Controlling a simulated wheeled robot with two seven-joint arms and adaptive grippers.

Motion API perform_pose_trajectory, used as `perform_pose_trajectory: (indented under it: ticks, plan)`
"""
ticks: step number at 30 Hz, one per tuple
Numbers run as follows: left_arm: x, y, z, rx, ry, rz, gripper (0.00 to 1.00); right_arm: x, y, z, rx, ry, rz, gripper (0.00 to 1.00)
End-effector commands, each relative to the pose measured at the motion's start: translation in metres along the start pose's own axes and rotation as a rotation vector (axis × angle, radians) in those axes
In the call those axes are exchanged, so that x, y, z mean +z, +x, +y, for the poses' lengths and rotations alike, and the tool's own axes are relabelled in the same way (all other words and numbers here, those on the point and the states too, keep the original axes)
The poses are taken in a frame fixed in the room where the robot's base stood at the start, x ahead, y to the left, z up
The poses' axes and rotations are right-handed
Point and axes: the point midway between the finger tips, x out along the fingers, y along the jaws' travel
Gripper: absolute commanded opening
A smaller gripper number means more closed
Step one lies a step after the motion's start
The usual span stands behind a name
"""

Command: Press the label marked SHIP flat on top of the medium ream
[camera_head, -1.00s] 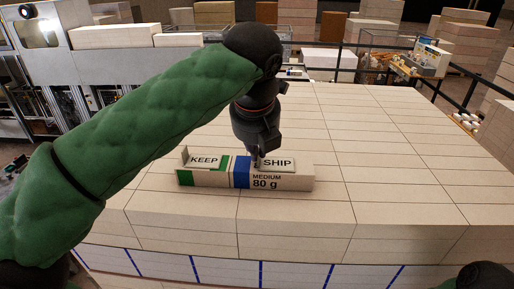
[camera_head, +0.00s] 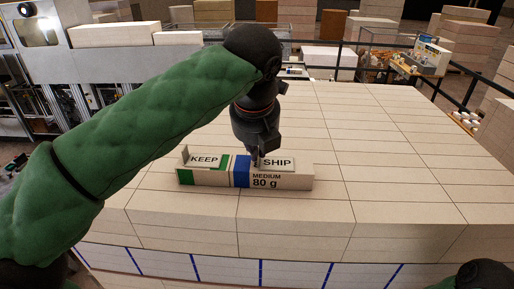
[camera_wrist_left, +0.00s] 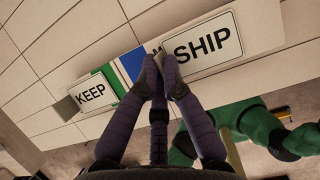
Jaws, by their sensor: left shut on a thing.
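The medium ream (camera_head: 290,183), pale with a blue band and "MEDIUM 80 g" on its front, lies on the large stack. The SHIP label (camera_head: 278,162), white with a dark border, is over the right part of its top. It also shows large in the left wrist view (camera_wrist_left: 204,43). My left gripper (camera_head: 256,163) points down at the label's left edge; its fingers (camera_wrist_left: 160,62) are close together, shut on that edge. I cannot tell whether the label touches the ream all over.
The KEEP label (camera_head: 204,160) lies to the left, by a green band, with a small upright flap at its left end. It also shows in the left wrist view (camera_wrist_left: 91,94). The stack's pale top (camera_head: 400,150) is clear to the right and behind.

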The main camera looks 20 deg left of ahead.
Motion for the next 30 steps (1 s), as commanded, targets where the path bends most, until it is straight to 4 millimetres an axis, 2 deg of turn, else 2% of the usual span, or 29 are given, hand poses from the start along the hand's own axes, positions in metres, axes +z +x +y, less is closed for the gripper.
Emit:
perform_pose_trajectory:
  ticks: [4, 6, 7, 8, 20, 23, 30]
  plan:
    - [-0.001, 0.001, 0.000, 0.002, 0.001, 0.003, 0.00, 0.000, 0.000, 0.000, 0.000, 0.000, 0.000, 0.40]
    - [-0.001, 0.001, 0.000, 0.002, 0.002, 0.003, 0.24, 0.000, 0.000, 0.000, 0.000, 0.000, 0.000, 0.40]
    - [-0.001, 0.001, 0.000, 0.002, 0.002, 0.003, 0.33, 0.000, 0.000, 0.000, 0.000, 0.000, 0.000, 0.40]
    - [-0.001, 0.001, 0.000, 0.002, 0.001, 0.003, 0.35, 0.000, 0.000, 0.000, 0.000, 0.000, 0.000, 0.40]
    - [0.000, -0.004, -0.001, 0.000, 0.001, 0.000, 0.35, 0.000, 0.000, 0.000, 0.000, 0.000, 0.000, 0.40]
    - [0.001, -0.015, -0.001, -0.001, 0.001, -0.001, 0.35, 0.000, 0.000, 0.000, 0.000, 0.000, 0.000, 0.40]
    - [0.000, -0.062, -0.002, -0.003, 0.001, -0.001, 0.35, 0.000, 0.000, 0.000, 0.000, 0.000, 0.000, 0.40]
